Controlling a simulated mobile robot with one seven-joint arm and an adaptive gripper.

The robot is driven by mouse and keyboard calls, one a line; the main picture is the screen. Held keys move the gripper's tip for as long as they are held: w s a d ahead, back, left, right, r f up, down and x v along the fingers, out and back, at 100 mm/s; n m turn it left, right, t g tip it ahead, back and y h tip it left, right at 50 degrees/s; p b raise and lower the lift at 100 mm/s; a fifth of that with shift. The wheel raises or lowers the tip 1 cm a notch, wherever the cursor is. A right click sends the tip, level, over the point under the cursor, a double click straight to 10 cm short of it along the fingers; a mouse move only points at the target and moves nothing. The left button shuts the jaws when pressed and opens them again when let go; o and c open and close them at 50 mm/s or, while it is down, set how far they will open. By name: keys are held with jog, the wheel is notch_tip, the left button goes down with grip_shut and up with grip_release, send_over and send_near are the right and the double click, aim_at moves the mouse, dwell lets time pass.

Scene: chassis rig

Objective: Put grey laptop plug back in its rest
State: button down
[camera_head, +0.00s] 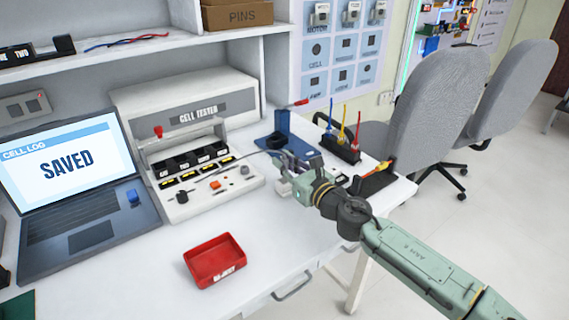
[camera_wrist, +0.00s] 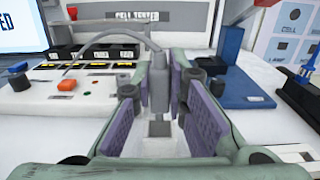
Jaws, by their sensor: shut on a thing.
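My gripper (camera_head: 290,167) is over the table, right of the cell tester. In the wrist view my gripper (camera_wrist: 158,100) has its purple pads on either side of the grey plug (camera_wrist: 158,92) and is shut on it. The plug is upright, with a grey cable (camera_wrist: 105,45) arching from its top to the left. A small pale block (camera_wrist: 160,129) shows under the plug; I cannot tell whether it is the rest or whether they touch. The laptop (camera_head: 80,200) stands open at the left, its screen reading SAVED.
The cell tester (camera_head: 190,120) stands behind, left of my gripper. A blue stand (camera_head: 282,123) is just behind the gripper. A black holder with coloured tools (camera_head: 342,150) and a black tray (camera_head: 375,183) are to the right. A red bin (camera_head: 215,262) sits in front, with clear table around it.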

jog(key=shift+f+b, duration=1.75)
jog(key=shift+f, duration=0.05)
jog(key=c, duration=1.7)
grip_release()
jog(key=shift+o, duration=0.9)
jog(key=shift+d+f, duration=0.1)
jog(key=v, duration=1.2)
